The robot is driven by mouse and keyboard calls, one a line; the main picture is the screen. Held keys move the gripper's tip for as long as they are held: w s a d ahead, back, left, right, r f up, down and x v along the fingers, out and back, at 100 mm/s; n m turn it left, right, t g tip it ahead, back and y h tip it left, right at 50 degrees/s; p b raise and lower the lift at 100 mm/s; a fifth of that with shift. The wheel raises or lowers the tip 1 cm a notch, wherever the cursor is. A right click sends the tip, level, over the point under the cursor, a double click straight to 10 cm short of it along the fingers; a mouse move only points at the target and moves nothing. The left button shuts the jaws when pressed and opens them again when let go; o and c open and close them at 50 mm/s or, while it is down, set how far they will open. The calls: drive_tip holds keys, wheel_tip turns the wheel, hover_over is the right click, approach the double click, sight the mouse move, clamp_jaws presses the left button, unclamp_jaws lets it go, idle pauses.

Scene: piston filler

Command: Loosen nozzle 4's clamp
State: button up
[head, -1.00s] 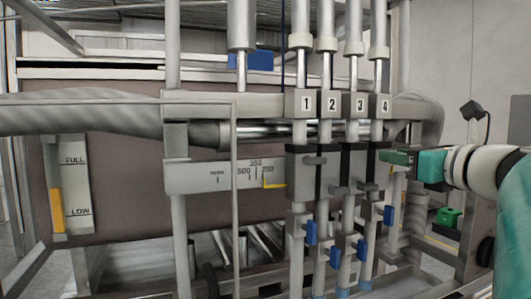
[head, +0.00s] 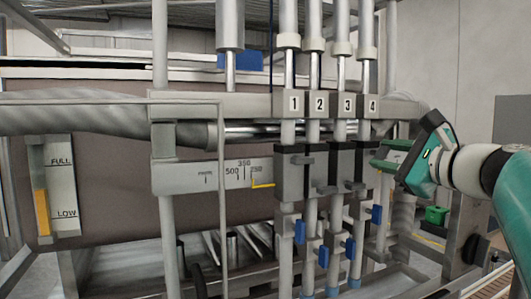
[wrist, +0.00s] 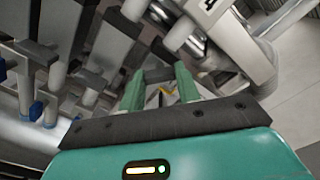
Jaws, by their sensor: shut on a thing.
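The number 4 plate (head: 372,104) marks the rightmost of the numbered nozzle columns. Below it is nozzle 4's clamp (head: 365,150), a dark block at the right end of the clamp row. My gripper (head: 382,159) reaches it from the right, with its green fingers at the block's right side. In the wrist view, the two green fingers (wrist: 159,88) stand on either side of a short grey bar, which appears to be the clamp's lever (wrist: 160,74). The fingers are shut on it. In the head view the fingers mostly hide this lever.
Clamps 1, 2 and 3 stand close on the left, with small grey levers such as clamp 3's (head: 355,186). Blue valve handles (head: 377,215) hang below. A horizontal rail (head: 262,105) crosses above.

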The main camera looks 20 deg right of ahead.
drive_tip(key=n, duration=0.4)
drive_tip(key=shift+w+a+n, duration=0.1)
drive_tip(key=shift+n, duration=1.9)
drive_tip(key=o, duration=1)
drive_tip(key=shift+w, duration=0.1)
drive_tip(key=s, duration=1.4)
drive_tip(key=shift+s+d, duration=0.1)
drive_tip(key=shift+d, duration=0.15)
